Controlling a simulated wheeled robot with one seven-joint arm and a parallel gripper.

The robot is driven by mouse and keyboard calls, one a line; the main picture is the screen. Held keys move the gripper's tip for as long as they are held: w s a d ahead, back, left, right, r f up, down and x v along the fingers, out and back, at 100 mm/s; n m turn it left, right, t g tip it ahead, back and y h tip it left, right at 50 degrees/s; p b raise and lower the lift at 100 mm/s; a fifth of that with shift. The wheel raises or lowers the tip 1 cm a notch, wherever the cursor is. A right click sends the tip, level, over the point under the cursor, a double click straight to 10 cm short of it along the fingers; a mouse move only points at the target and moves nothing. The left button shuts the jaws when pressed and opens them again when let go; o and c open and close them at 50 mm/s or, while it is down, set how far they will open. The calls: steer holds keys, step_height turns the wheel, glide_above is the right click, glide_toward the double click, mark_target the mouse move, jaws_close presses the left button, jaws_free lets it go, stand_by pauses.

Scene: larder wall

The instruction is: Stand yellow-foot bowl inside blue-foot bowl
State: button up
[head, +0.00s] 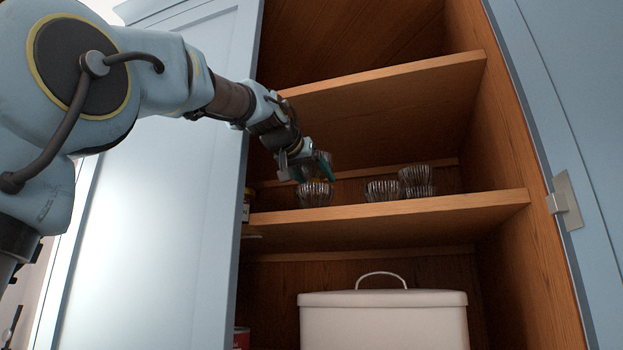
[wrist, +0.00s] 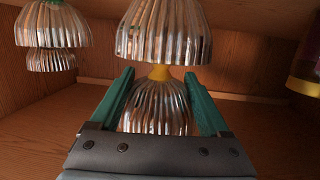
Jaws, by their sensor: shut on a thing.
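The yellow-foot bowl (wrist: 155,112), clear and ribbed, is between the fingers of my gripper (wrist: 160,105), which is shut on it. The wrist picture looks upside down, so its yellow foot (wrist: 160,73) points down towards the shelf. Another ribbed glass bowl (wrist: 163,32) stands directly below it, and the yellow foot is at that bowl's rim. I cannot tell whether the foot is touching. The lower bowl (head: 315,194) also shows in the head view on the shelf, under my gripper (head: 312,168). Its foot colour is not visible, so I cannot confirm it is blue.
To the right on the same shelf (head: 400,207) are a ribbed bowl (head: 381,191) and a stacked pair (head: 415,177). A green foot (wrist: 52,2) shows in the wrist view. A jar (head: 246,206) stands left by the open door (head: 160,170). A shelf board (head: 390,85) is overhead.

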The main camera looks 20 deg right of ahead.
steer(key=shift+f, duration=0.4)
steer(key=shift+f+b, duration=0.45)
steer(key=shift+f, duration=0.2)
steer(key=o, duration=1.4)
steer(key=shift+f, duration=0.1)
